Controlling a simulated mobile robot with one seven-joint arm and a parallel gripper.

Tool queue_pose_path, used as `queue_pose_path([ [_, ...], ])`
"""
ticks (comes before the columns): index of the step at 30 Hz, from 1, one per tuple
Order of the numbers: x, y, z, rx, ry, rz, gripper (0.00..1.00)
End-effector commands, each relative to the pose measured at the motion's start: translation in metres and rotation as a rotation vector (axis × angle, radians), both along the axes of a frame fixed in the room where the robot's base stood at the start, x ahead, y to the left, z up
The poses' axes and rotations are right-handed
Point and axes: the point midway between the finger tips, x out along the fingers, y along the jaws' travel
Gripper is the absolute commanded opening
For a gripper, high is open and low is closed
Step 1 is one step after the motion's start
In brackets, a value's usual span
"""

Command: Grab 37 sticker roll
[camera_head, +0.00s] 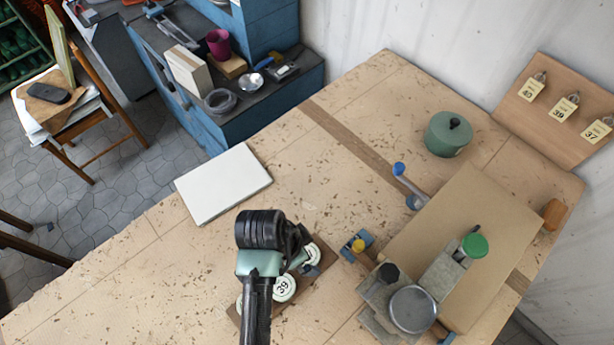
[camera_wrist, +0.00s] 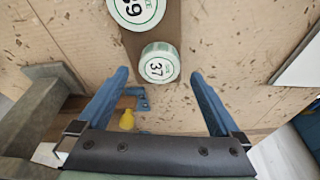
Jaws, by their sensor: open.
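The 37 sticker roll (camera_wrist: 158,66) is a white-faced roll with a pale green side. In the wrist view it lies between and just beyond my fingertips. The 39 roll (camera_wrist: 137,8) sits next to it at the top edge, and it also shows in the head view (camera_head: 284,289). Both rest on a dark brown wooden strip (camera_head: 315,281) on the workbench. My gripper (camera_wrist: 159,76) is open, with blue fingers on either side of the 37 roll's near edge and nothing held. In the head view my arm hides part of the rolls.
A brown board (camera_head: 432,232) with metal parts and a green pot (camera_head: 448,134) lie farther right. A white panel (camera_head: 223,183) lies left. Numbered tags hang on a wall board (camera_head: 552,122).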

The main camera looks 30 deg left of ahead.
Motion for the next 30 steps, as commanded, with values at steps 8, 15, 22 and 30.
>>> queue_pose_path([
  [8,0.005,-0.005,-0.026,-0.001,0.0,0.0,1.0],
  [15,0.006,-0.005,-0.026,0.0,-0.001,0.0,0.98],
  [22,0.005,-0.005,-0.026,0.0,-0.001,0.0,0.57],
  [30,0.006,-0.005,-0.026,0.0,-0.001,0.0,0.14],
])
